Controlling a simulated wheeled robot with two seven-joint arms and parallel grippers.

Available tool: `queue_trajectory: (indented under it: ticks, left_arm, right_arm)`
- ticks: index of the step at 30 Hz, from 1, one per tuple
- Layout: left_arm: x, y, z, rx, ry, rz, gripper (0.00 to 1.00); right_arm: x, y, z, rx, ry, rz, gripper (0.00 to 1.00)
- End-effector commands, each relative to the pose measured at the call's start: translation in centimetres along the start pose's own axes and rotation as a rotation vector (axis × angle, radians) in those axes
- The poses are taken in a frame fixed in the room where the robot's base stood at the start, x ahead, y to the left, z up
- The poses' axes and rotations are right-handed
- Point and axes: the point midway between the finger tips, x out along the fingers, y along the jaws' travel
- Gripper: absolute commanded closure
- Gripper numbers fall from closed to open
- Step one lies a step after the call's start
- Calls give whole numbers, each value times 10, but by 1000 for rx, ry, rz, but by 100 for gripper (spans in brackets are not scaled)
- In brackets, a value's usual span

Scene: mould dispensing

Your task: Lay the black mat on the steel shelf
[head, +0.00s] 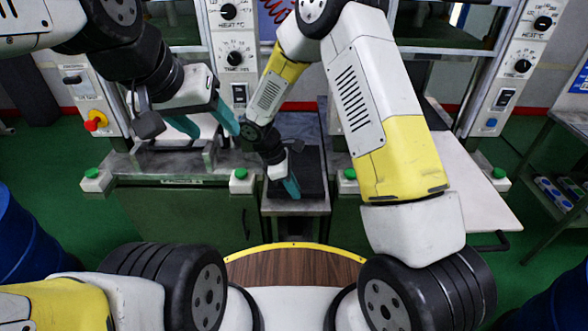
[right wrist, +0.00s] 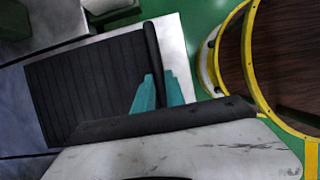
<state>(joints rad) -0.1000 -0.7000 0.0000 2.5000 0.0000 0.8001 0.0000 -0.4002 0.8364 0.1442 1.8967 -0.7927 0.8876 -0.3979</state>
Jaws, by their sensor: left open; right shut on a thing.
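The black mat (head: 312,172) is dark and ribbed, and lies over the top of the steel shelf (head: 297,207) between the two green machine bases. In the right wrist view the mat (right wrist: 85,85) lies broadly flat, with a raised edge, over the pale shelf surface (right wrist: 178,42). My right gripper (head: 291,187) is shut on the mat's near edge; its teal fingers (right wrist: 155,92) show there. Whether the mat's far part touches the shelf is hard to tell. My left gripper (head: 205,122) is open and empty, above the left machine's front ledge.
Green buttons (head: 241,174) stand along the machine fronts. A pale tabletop (head: 465,185) is right of the shelf, partly behind my right arm. A blue drum (head: 25,240) stands at the left. A rack (head: 570,185) is at the far right. Green floor shows between.

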Motion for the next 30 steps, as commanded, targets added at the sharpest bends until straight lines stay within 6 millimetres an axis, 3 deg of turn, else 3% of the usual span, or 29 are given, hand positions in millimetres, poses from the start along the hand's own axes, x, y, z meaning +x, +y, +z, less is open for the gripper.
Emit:
queue_trajectory:
  ticks: [1,2,4,5,17,30]
  left_arm:
    - [0,0,0,0,0,0,42]
    - [0,0,0,0,0,0,42]
    - [0,0,0,0,0,0,42]
    - [0,0,0,0,0,0,42]
    - [0,0,0,0,0,0,42]
    - [0,0,0,0,0,0,42]
  right_arm:
    - [2,0,-1,0,0,0,100]
    - [1,0,0,0,0,0,79]
    - [1,0,0,0,0,0,65]
    - [1,0,0,0,0,0,63]
    - [-6,1,0,0,1,2,63]
    - [-92,1,0,0,3,3,63]
